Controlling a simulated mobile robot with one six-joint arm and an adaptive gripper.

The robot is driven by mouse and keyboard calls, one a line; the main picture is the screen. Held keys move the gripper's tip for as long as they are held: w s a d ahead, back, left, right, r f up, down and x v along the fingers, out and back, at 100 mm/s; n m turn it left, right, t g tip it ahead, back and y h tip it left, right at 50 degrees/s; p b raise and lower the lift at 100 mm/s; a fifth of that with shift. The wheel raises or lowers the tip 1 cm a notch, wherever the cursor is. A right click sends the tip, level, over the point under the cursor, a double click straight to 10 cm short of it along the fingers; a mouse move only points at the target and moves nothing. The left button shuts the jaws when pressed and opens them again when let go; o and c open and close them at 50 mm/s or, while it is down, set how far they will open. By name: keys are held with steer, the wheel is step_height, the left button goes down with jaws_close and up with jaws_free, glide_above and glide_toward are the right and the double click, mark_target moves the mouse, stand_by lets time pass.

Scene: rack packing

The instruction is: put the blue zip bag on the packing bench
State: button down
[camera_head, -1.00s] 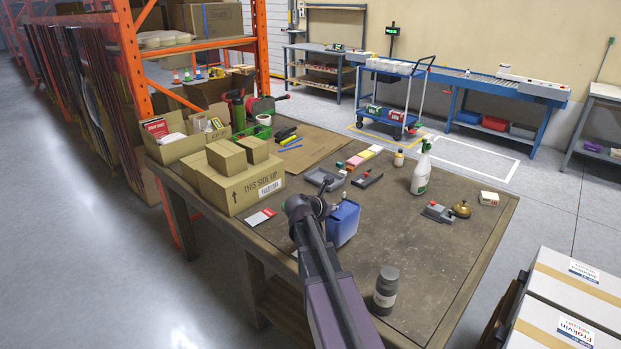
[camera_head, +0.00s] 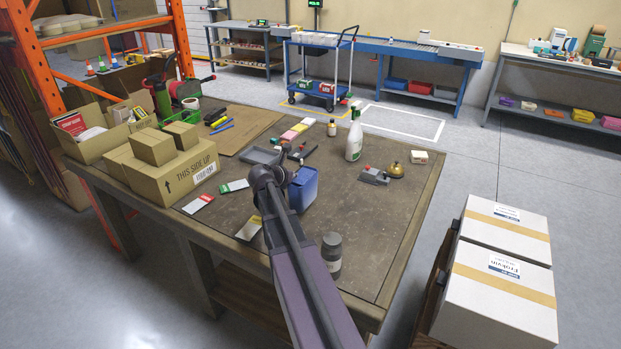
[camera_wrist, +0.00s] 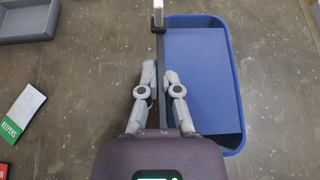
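The blue zip bag (camera_head: 304,190) is a boxy blue thing beside my gripper, over the worn brown bench (camera_head: 360,215). The wrist view shows it as a blue rounded rectangle (camera_wrist: 205,80) right of the fingers. A thin dark strip with a silver end runs along its left side. My gripper (camera_wrist: 160,78) has its fingers close together on this strip, so it appears shut on the bag's edge. In the head view the fingers are hidden behind the dark wrist. I cannot tell whether the bag's underside touches the bench.
Cartons (camera_head: 178,178) stand at the bench's left. A grey tray (camera_head: 262,155), cards (camera_head: 198,204), a spray bottle (camera_head: 355,137), a stapler-like device (camera_head: 374,176), a brass bell (camera_head: 396,171) and a dark canister (camera_head: 332,254) surround the bag. White boxes (camera_head: 500,285) stand right. The bench's right front is mostly clear.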

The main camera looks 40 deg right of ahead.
mark_target(309, 177)
steer(key=d, duration=0.5)
steer(key=shift+w+d+f, duration=0.1)
steer(key=shift+d+f, duration=0.15)
steer(key=shift+d, duration=0.15)
steer(key=shift+d, duration=0.1)
steer(key=shift+d, duration=0.25)
steer(key=shift+d+f+b, duration=0.3)
steer(key=shift+f+b, duration=0.35)
steer(key=shift+b, duration=0.15)
steer(key=shift+f+b, duration=1.2)
steer(key=c, duration=0.8)
jaws_free()
steer(key=shift+f, duration=0.1)
steer(key=shift+r, duration=0.2)
